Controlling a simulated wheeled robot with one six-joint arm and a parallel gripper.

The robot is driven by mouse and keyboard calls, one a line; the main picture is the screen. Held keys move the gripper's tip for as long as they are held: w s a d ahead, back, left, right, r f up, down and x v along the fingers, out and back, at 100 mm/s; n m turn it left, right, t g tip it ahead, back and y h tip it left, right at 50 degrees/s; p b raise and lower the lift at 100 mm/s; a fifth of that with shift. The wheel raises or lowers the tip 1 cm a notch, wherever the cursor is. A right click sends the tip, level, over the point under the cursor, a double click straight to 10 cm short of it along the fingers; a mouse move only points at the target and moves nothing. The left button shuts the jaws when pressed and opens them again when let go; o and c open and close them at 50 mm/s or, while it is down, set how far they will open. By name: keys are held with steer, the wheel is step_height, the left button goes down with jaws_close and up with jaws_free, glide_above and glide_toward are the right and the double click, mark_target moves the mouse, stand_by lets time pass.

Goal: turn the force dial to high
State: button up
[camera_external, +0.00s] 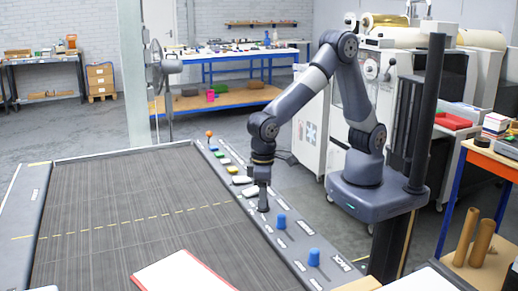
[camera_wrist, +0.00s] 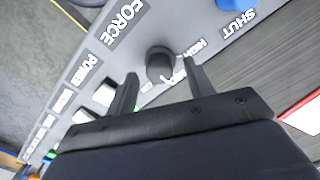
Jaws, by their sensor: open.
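The force dial (camera_wrist: 160,64) is a dark round knob on the grey control strip (camera_wrist: 200,25), beside the word FORCE. A HIGH label is partly visible by my right finger; other small lettering by the dial is partly covered. My gripper (camera_wrist: 160,70) is open, with one finger on each side of the dial in the wrist view. I cannot tell whether either finger touches it. Which way the dial points does not show clearly. In the external view my gripper (camera_external: 263,198) reaches down to the strip, and the dial cannot be made out separately there.
Two blue knobs (camera_external: 281,221) (camera_external: 313,257) stand on the strip nearer the camera. White rocker-like parts (camera_external: 243,180) and small coloured buttons (camera_external: 225,161) lie farther along. The wide slatted bed (camera_external: 120,205) beside the strip is mostly clear, with a red-edged white sheet (camera_external: 180,270) on it.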

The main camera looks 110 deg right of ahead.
steer(key=shift+f, duration=0.65)
steer(key=c, duration=1)
steer(key=shift+o, duration=0.2)
steer(key=shift+n, duration=0.3)
steer(key=n+b, duration=0.1)
steer(key=n, duration=0.4)
steer(key=shift+n, duration=0.3)
steer(key=n, duration=0.5)
steer(key=shift+b, duration=0.4)
steer(key=shift+n, duration=0.4)
